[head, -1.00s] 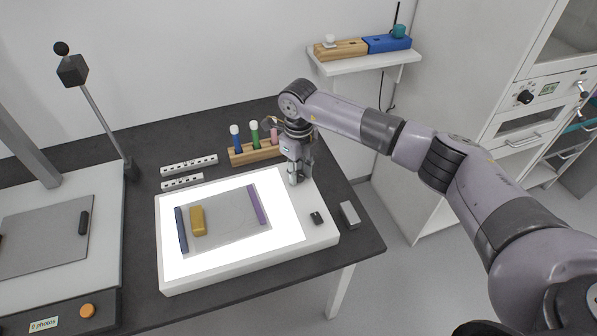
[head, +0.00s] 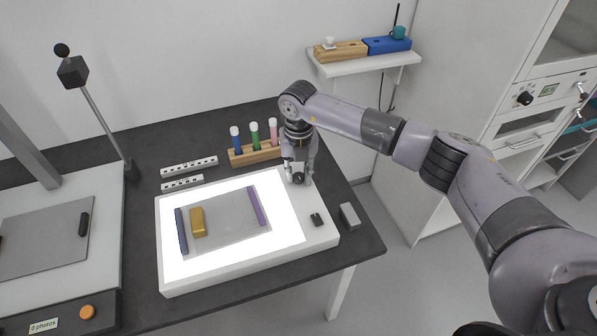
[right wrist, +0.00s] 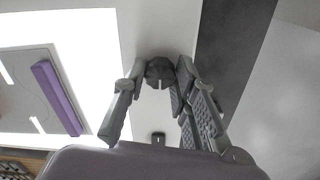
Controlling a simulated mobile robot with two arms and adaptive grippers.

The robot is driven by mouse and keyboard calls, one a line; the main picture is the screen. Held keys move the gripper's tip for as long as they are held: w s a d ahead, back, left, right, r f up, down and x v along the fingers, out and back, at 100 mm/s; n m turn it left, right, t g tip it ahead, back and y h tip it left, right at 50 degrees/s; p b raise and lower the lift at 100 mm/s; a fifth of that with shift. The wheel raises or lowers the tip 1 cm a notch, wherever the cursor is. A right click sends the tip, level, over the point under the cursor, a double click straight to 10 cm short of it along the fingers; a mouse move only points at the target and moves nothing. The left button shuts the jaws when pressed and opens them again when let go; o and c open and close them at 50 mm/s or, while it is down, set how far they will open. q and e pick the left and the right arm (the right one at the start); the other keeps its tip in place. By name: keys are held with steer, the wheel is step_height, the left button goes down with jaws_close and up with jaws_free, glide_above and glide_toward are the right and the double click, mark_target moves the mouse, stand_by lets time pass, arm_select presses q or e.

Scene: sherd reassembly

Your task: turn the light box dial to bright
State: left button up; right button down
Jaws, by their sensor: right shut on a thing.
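The light box (head: 320,236) stands on the dark table with its panel (head: 288,238) glowing white. The dial (right wrist: 160,70) is a dark, round, ridged knob on the box's right rim. It shows between my right gripper's fingertips in the right wrist view. My right gripper (head: 299,179) points down at the back right of the light box and is shut on the dial. In the head view the fingers largely cover the dial. I cannot read the setting it points to. My left gripper is out of view.
A small black part (head: 317,218) sits on the rim in front of the dial, and a grey block (head: 349,215) stands right of the box. A rack (head: 240,158) of tubes stands behind. The panel bears a clear sheet, a yellow block (head: 197,222) and two bars.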

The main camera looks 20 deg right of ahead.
mark_target(299, 175)
stand_by(0.3)
steer(key=c, duration=1.3)
jaws_free()
step_height(299, 175, up, 12)
